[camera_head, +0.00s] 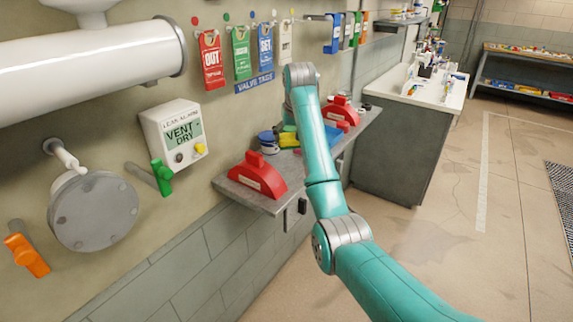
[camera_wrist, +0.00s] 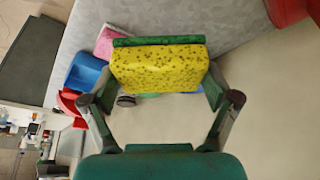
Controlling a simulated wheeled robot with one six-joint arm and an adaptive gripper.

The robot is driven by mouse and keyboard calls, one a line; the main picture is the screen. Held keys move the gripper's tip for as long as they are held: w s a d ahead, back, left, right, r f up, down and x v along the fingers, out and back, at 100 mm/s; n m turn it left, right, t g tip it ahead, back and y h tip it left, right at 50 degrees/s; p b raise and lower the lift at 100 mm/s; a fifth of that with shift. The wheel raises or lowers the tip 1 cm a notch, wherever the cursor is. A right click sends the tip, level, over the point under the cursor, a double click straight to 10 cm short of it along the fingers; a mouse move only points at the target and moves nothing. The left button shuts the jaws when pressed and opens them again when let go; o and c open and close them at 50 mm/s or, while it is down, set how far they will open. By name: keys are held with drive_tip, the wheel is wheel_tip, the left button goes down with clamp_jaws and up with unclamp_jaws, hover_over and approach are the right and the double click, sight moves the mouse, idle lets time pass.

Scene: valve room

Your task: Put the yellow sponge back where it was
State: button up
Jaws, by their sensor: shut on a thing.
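The yellow sponge (camera_wrist: 160,68), speckled and with a green strip along its far edge, is between the two fingers of my gripper (camera_wrist: 160,82) in the wrist view. The gripper is shut on it, one finger at each side. In the head view a yellow patch of the sponge (camera_head: 288,140) shows just left of my arm, over the grey wall shelf (camera_head: 250,203). My gripper is mostly hidden behind the arm there. I cannot tell whether the sponge touches the shelf.
A red lockout-shaped block (camera_head: 258,178) stands at the shelf's near end, another (camera_head: 342,112) farther back. A blue tub (camera_wrist: 85,75) and pink item (camera_wrist: 108,42) lie close to the sponge. The leak alarm box (camera_head: 172,135) is on the wall. A sink counter (camera_head: 400,150) stands beyond.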

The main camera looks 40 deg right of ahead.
sight(290, 165)
wheel_tip(290, 165, down, 9)
drive_tip(key=shift+r, duration=0.15)
drive_tip(key=o, duration=1)
